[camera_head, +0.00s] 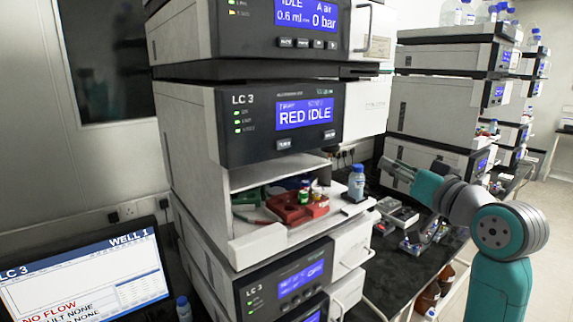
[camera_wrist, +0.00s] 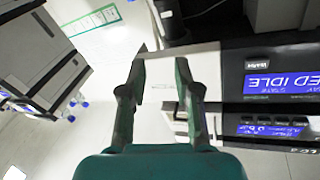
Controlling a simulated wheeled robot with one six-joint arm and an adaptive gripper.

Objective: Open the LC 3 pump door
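The LC 3 pump with the "0 bar" display (camera_head: 322,18) is at the top of the near stack, partly cut off by the upper frame edge. Its white door (camera_head: 376,40) is on the right of the front and looks shut, with a handle (camera_head: 362,28) on it. In the wrist view the stack appears upside down, with the pump display (camera_wrist: 270,127) at lower right. My gripper (camera_head: 391,169) is right of the stack, below the door's height. In the wrist view my gripper (camera_wrist: 162,65) has its fingers apart, with no object visibly held between them.
Below the pump is the module showing "RED IDLE" (camera_head: 304,113), above an open bay with a red tray (camera_head: 297,208). A small bottle (camera_head: 356,183) stands at the bay's right edge. More stacks (camera_head: 437,105) stand behind my arm. A monitor (camera_head: 88,278) is at lower left.

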